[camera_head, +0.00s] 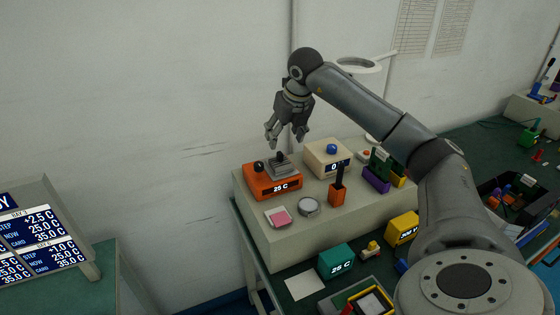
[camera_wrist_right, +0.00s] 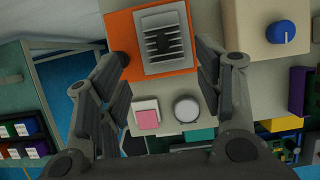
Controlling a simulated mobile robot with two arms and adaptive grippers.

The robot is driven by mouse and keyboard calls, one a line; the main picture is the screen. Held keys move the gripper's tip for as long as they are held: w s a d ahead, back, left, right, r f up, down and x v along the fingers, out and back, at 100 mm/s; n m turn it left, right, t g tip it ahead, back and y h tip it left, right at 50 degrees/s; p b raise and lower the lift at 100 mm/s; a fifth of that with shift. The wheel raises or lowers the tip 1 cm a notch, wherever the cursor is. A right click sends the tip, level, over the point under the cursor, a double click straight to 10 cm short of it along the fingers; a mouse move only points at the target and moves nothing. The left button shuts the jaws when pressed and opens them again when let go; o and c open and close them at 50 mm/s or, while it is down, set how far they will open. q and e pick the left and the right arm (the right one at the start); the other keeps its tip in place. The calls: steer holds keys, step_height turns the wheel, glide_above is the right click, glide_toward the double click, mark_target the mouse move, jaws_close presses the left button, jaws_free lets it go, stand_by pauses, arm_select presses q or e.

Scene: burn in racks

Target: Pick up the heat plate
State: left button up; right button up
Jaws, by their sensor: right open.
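An orange unit (camera_head: 262,184) with a "25 C" display and a black knob sits on the raised beige bench top. A grey finned metal block (camera_head: 284,168) with a dark upright part rests on it; I take this to be the heat plate, though no label shows. In the right wrist view, the finned block (camera_wrist_right: 166,42) lies ahead between the fingers, on the orange surface (camera_wrist_right: 122,32). My right gripper (camera_head: 286,136) is open and empty, pointing down just above the block, apart from it. My left gripper is not in view.
A beige box with a blue knob (camera_head: 331,149) stands close right of the orange unit. A pink pad (camera_head: 280,218), a round grey disc (camera_head: 308,207) and an orange holder (camera_head: 337,193) are in front. A teal "25 C" box (camera_head: 336,262) sits lower. The wall is behind.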

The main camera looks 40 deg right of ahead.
mark_target(280, 153)
steer(key=p+x, duration=0.1)
steer(key=x, duration=0.4)
steer(key=shift+d, duration=0.15)
steer(key=shift+w+f+p, duration=0.15)
steer(key=shift+f+p, duration=0.4)
steer(key=shift+p, duration=0.1)
steer(key=p+x, duration=0.1)
steer(key=x, duration=0.2)
steer(key=shift+f+p, duration=0.2)
steer(key=shift+p, duration=0.1)
steer(key=shift+w+d+f, duration=0.15)
steer(key=shift+w+f, duration=0.05)
steer(key=shift+f, duration=0.25)
steer(key=c, duration=0.9)
steer(key=shift+o, duration=0.2)
steer(key=shift+r, duration=0.15)
